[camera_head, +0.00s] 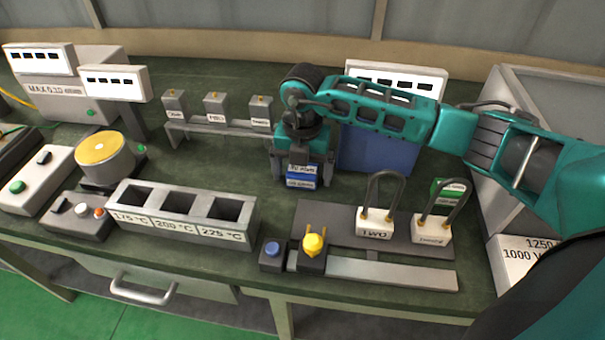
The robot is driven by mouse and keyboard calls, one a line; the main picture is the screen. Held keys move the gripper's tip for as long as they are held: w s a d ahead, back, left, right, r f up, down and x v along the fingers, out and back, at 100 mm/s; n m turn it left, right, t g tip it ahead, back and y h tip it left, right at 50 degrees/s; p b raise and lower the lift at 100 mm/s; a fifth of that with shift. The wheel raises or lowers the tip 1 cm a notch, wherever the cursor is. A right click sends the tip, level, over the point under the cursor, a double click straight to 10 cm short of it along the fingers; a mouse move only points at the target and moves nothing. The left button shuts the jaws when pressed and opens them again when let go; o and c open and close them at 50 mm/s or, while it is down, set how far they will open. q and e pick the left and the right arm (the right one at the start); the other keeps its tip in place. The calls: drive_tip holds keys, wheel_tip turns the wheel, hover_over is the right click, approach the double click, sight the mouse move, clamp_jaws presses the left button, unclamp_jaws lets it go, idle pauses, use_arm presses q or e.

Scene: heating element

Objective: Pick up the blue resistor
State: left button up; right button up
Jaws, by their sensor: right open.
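The blue resistor (301,183) is a small blue block with white labels, standing on the dark green bench top near the middle of the head view. My right gripper (302,178) points down over it with its fingers open, one on each side of the block. I cannot tell whether the fingers touch it. The gripper body hides the top of the resistor. My left gripper is out of view.
A grey block with temperature-labelled slots (183,203) is at front left. Two padlock-like pieces, one white (375,228), stand on a grey plate at front right. A blue panel (375,150) is behind my right arm. Small grey blocks (215,107) sit on a rack behind.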

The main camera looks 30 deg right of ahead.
drive_tip(key=shift+c, duration=0.3)
drive_tip(key=c, duration=1)
drive_tip(key=shift+r, duration=0.1)
drive_tip(key=shift+c, duration=0.2)
